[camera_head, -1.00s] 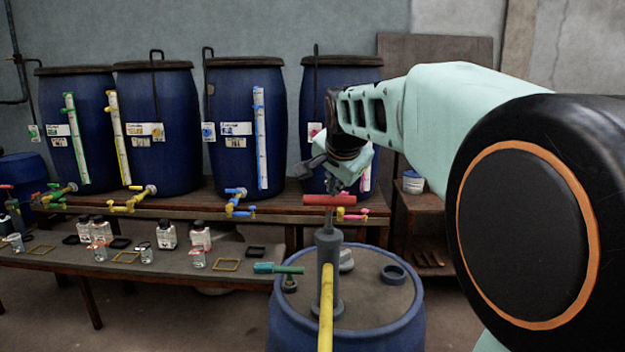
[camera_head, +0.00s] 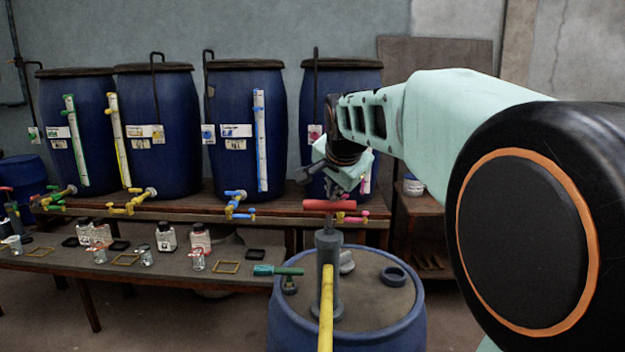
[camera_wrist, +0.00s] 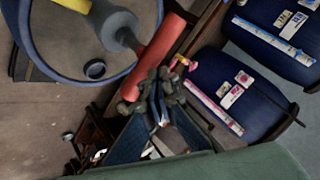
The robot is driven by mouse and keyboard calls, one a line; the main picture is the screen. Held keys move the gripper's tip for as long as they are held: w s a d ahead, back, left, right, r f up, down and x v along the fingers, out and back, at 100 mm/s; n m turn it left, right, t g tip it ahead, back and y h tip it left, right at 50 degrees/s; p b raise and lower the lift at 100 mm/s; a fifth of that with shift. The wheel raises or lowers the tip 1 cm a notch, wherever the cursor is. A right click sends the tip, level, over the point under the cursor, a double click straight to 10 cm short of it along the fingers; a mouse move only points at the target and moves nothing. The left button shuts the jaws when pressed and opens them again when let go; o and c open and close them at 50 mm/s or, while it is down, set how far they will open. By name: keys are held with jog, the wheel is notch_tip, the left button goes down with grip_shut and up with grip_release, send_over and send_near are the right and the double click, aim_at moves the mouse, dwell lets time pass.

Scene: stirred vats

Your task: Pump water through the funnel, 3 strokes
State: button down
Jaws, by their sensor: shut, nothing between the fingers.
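The hand pump (camera_head: 326,255) stands upright on the lid of a blue drum (camera_head: 385,335), with a red T-handle (camera_head: 330,204) and a yellow pipe (camera_head: 326,318) running toward me. My gripper (camera_head: 338,191) is shut with nothing held, just above and behind the red handle. In the wrist view my fingers (camera_wrist: 160,98) are beside the lower end of the red handle (camera_wrist: 155,55); whether they touch it I cannot tell. The pump body (camera_wrist: 117,28) shows beyond it. A grey piece (camera_head: 346,262) sits behind the pump; I cannot tell whether it is the funnel.
Several blue vats (camera_head: 235,130) with coloured taps stand on a bench behind. A low table (camera_head: 170,265) at left holds bottles, jars and frames. My arm fills the right.

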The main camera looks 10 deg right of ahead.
aim_at(334, 205)
jog(key=shift+f+b, duration=1)
jog(key=shift+f, duration=0.5)
dwell(0.5)
jog(key=shift+r, duration=0.15)
jog(key=shift+w+r+p, duration=0.1)
jog(key=shift+r+p, duration=2.55)
jog(key=shift+r, duration=0.85)
notch_tip(334, 205, up, 6)
jog(key=p, duration=0.4)
jog(key=shift+p, duration=0.35)
